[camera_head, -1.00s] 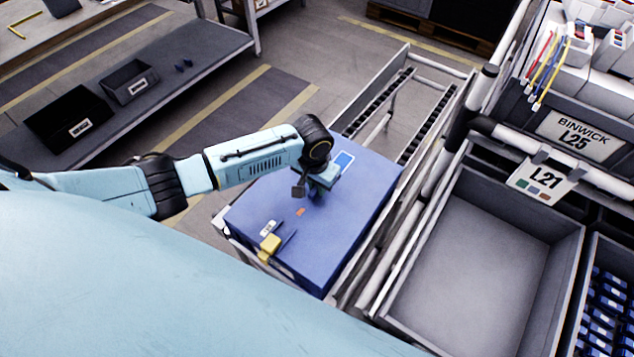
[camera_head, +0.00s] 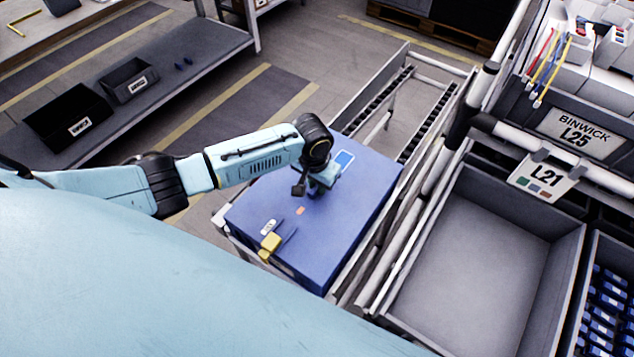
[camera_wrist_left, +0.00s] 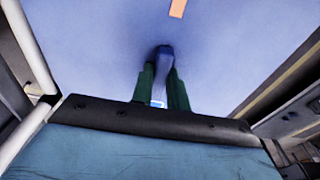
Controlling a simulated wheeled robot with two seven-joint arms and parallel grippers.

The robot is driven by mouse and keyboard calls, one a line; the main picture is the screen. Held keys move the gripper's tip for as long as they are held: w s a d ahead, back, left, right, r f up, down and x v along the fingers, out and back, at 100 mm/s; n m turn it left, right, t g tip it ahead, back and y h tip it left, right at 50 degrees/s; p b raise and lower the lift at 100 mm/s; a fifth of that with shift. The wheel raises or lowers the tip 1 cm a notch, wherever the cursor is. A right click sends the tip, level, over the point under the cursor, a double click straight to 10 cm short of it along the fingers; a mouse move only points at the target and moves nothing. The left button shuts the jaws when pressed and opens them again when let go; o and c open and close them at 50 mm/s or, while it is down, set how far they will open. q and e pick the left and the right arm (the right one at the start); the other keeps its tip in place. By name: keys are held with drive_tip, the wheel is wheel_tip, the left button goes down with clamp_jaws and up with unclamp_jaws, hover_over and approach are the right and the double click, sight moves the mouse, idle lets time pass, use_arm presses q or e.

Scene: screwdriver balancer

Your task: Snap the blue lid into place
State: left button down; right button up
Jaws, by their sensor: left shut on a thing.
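My left gripper (camera_head: 316,192) reaches in from the left and points down over the top of a large blue box (camera_head: 345,215). My right gripper is not in view.
An empty grey bin (camera_head: 480,260) stands at the right. A roller track (camera_head: 425,120) lies behind the box.

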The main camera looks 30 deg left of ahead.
use_arm(q)
drive_tip(key=shift+f+p, duration=0.15)
drive_tip(key=shift+p, duration=0.2)
idle(0.5)
drive_tip(key=c, duration=1.3)
unclamp_jaws()
drive_tip(key=shift+s, duration=0.1)
wheel_tip(320, 180, up, 13)
drive_tip(key=s+p, duration=0.1)
drive_tip(key=p, duration=0.2)
drive_tip(key=shift+s, duration=0.15)
